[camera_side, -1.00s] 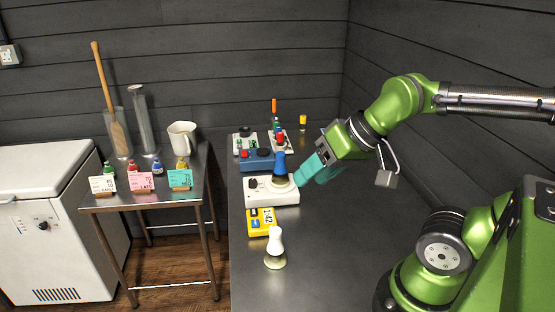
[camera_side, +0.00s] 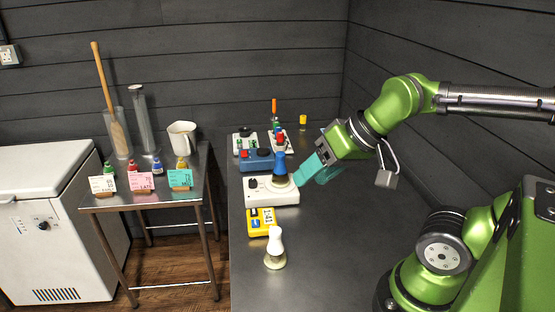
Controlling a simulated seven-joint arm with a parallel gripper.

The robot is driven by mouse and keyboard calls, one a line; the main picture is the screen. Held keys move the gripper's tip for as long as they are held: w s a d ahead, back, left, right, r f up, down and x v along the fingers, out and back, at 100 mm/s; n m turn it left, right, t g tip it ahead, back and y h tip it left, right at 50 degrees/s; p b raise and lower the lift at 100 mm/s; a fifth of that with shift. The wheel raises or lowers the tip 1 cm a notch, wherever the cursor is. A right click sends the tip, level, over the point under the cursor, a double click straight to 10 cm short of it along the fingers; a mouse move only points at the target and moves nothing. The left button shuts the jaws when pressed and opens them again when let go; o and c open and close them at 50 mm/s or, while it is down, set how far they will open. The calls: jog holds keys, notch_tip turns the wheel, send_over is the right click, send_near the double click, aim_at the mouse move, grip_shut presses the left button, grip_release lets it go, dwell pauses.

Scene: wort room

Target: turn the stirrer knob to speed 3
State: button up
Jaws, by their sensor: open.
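The stirrer looks to be the white box (camera_side: 270,197) on the dark counter, with a round plate on top at its right. Its black knob (camera_side: 252,183) sits on the left of the box; the speed marks are too small to read. A blue flask-shaped vessel (camera_side: 280,168) stands upright on the plate. My gripper (camera_side: 301,177) has teal fingers and is open, just right of the vessel and the box. It is apart from the knob, with the vessel between them. Whether a fingertip touches the vessel or box I cannot tell.
A yellow timer (camera_side: 261,221) and a white bottle-shaped object (camera_side: 275,248) stand in front of the box. A blue device (camera_side: 256,160) and other small devices stand behind. The counter (camera_side: 330,240) is clear at front right. A side table (camera_side: 150,203) stands left.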

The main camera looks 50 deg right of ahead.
jog(key=n+g+h, duration=0.2)
jog(key=n+g, duration=0.5)
jog(key=n, duration=1)
send_over(252, 180)
notch_tip(252, 180, down, 3)
jog(key=shift+n, duration=0.3)
notch_tip(252, 180, down, 17)
jog(key=shift+s+r, duration=0.1)
jog(key=shift+c, duration=0.3)
grip_shut()
